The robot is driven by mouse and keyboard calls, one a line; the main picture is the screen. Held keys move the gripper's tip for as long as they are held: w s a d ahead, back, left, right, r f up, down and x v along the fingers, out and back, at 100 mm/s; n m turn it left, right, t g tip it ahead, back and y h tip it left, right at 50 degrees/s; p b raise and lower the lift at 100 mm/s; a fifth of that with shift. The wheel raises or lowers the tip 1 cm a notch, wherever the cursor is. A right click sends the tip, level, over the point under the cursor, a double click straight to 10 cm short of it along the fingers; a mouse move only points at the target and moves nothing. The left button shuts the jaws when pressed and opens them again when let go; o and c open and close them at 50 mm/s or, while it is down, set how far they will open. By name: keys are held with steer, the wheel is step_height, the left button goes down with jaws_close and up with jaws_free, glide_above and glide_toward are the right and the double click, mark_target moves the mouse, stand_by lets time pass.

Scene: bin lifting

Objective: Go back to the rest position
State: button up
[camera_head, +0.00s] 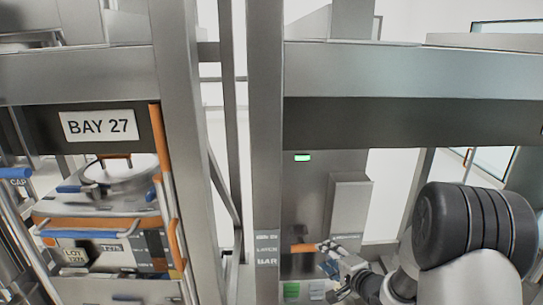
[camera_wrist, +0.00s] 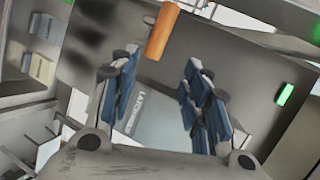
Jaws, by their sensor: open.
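My gripper (camera_head: 331,257) is at the lower right of the head view, in front of a grey metal panel. In the wrist view its two blue-padded fingers (camera_wrist: 156,98) stand apart with nothing between the pads. An orange handle (camera_head: 303,248) is close to the fingertips in the head view. It also shows in the wrist view (camera_wrist: 162,31), just beyond the fingers and toward the top. I cannot tell whether the fingers touch it. A label reading LATCH BAR (camera_head: 267,249) is on the post left of the handle.
A bin (camera_head: 80,225) with blue and orange handles stands at left under the BAY 27 sign (camera_head: 98,125). Steel posts (camera_head: 264,150) and a cross beam (camera_head: 420,75) frame the bays. A green light (camera_head: 302,158) glows on the panel. A grey box (camera_head: 348,205) projects beside my gripper.

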steer(key=s+d+r+n+g+h+b, duration=0.1)
steer(key=s+r+n+g+h+b, duration=0.2)
steer(key=s, duration=0.4)
steer(key=s+d+r+n+g+h+b, duration=0.1)
steer(key=s+r+n+h+b, duration=0.2)
steer(key=s+r, duration=0.35)
steer(key=s+a+f+n+g+b, duration=0.1)
steer(key=s+a+n+g, duration=0.1)
steer(key=s, duration=0.9)
steer(key=s+a+f+n+g+y+b, duration=0.1)
steer(key=s+a+n, duration=0.4)
steer(key=s, duration=0.7)
steer(key=shift+s+a+f+g+y+b, duration=0.15)
steer(key=shift+a+f+g+y+b, duration=0.15)
steer(key=shift+f+g+b, duration=0.35)
